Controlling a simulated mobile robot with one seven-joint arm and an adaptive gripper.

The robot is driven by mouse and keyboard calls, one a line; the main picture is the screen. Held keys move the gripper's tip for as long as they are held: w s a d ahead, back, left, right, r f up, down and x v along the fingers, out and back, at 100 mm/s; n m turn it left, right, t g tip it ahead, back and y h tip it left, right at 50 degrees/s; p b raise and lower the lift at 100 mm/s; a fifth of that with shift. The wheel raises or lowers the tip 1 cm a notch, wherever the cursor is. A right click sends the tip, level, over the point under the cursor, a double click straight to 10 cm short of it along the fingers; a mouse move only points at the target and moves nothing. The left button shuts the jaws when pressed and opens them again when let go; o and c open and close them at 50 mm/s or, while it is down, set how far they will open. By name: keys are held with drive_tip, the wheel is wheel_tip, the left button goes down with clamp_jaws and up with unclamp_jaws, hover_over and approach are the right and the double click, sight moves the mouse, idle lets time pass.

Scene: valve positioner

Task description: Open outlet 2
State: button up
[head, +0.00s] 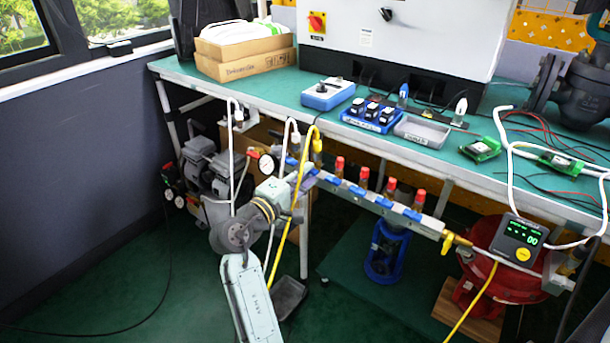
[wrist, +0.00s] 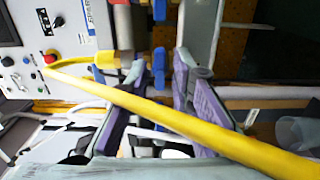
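The manifold (head: 373,201) is a metal bar along the bench's front edge, with several blue valve handles (head: 357,191) and red-capped fittings (head: 364,173). No outlet number is legible, so I cannot tell which is outlet 2. My gripper (head: 298,188) is at the manifold's left end, partly hidden by my wrist and a yellow hose. In the wrist view my gripper (wrist: 158,75) has its two purple fingers apart, with a blue handle (wrist: 159,60) in line with the gap between them. I cannot tell whether they touch it. The yellow hose (wrist: 190,122) crosses in front of the fingers.
The yellow hose and white tubes hang close to my wrist. The green bench (head: 440,160) carries a blue device (head: 328,93) and a grey tray (head: 421,130). A digital meter (head: 522,240) hangs at the right.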

clamp_jaws()
drive_tip(key=shift+m, duration=0.3)
drive_tip(key=m+b, duration=0.3)
drive_tip(key=shift+f+m, duration=0.1)
drive_tip(key=shift+m, duration=0.3)
drive_tip(key=m+b, duration=0.3)
drive_tip(key=m, duration=0.1)
drive_tip(key=shift+m, duration=0.3)
drive_tip(key=m+b, duration=0.4)
drive_tip(key=m, duration=0.1)
drive_tip(key=shift+b, duration=0.35)
drive_tip(key=shift+m+b, duration=1.25)
drive_tip(key=shift+m, duration=0.85)
